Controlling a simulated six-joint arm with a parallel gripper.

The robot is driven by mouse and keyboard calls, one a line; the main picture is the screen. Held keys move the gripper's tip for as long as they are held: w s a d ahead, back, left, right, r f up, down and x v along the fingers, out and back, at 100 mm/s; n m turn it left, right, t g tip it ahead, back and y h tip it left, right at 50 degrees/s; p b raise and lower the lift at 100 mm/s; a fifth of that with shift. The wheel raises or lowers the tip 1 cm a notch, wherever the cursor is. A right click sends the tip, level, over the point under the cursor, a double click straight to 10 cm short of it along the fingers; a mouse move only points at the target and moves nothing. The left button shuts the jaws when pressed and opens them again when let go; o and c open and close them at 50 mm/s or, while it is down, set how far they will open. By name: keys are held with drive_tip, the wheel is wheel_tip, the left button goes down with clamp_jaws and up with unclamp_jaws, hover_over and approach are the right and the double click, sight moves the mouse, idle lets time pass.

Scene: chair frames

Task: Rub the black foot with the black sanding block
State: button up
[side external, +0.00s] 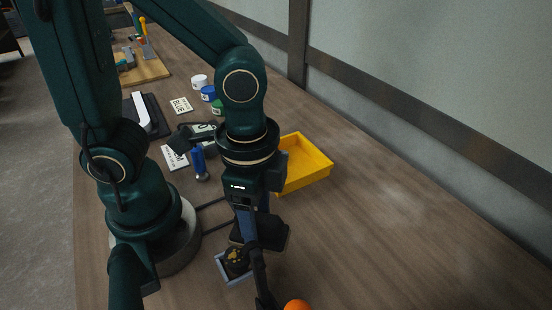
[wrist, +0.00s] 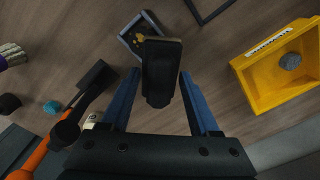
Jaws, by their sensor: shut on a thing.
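My gripper (wrist: 160,76) has its two blue fingers closed on the black sanding block (wrist: 163,62), a dark block with a rounded near end. In the side view my gripper (side external: 255,222) points down, with a dark block (side external: 275,234) at its fingers. A black end piece (wrist: 98,76) on a dark arm joined to an orange tube (wrist: 38,154) lies left of the fingers in the wrist view. It may be the black foot, but I cannot tell for certain. It appears apart from the block in that view.
A small grey tray (wrist: 126,42) with yellowish bits lies just beyond the block. A yellow bin (side external: 318,172) stands near the wall, with a grey lump (wrist: 290,62) inside. An orange rounded end (side external: 298,305) shows at the bottom edge. The table at right is clear.

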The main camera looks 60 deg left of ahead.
sight(257, 216)
drive_tip(key=shift+r, duration=2.35)
drive_tip(key=shift+r, duration=1.5)
drive_tip(key=shift+r, duration=0.1)
drive_tip(key=w+a+r+n, duration=0.2)
drive_tip(key=w+a+n, duration=0.7)
drive_tip(key=w+a, duration=0.2)
drive_tip(key=shift+r, duration=0.3)
